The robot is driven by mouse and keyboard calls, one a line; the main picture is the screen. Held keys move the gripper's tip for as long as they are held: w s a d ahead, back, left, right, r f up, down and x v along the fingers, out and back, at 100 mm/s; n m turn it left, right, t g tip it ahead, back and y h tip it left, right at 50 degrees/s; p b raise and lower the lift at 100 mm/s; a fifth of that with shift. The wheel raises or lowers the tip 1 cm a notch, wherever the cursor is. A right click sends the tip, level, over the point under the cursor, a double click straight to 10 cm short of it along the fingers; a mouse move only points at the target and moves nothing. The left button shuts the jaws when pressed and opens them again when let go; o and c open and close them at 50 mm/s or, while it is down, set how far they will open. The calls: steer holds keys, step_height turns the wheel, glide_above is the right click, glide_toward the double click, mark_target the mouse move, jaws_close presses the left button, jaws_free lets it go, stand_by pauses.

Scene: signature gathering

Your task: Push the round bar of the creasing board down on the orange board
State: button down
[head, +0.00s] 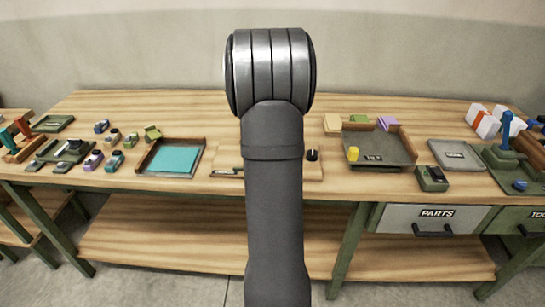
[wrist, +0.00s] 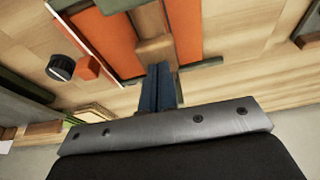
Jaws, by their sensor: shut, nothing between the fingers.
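In the wrist view, orange board surfaces (wrist: 187,30) lie on both sides of a brown wooden strip (wrist: 154,47). My gripper (wrist: 160,72) has its dark blue fingers together and empty, with their tips over the near end of that strip. I cannot tell whether they touch it. A dark green strip (wrist: 202,64) shows on both sides of the fingers. I cannot surely pick out the round bar. In the head view, my arm hides my gripper and most of the pale wooden board (head: 229,157) at the bench's middle.
A black round knob (wrist: 61,67) and small orange block (wrist: 89,67) lie left of the orange surfaces. On the bench, a tray with a teal sheet (head: 174,159) stands left and a dark tray (head: 385,158) right. Small stampers (head: 110,138) stand farther left.

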steer(key=shift+r, duration=3.4)
steer(key=shift+f, duration=2.7)
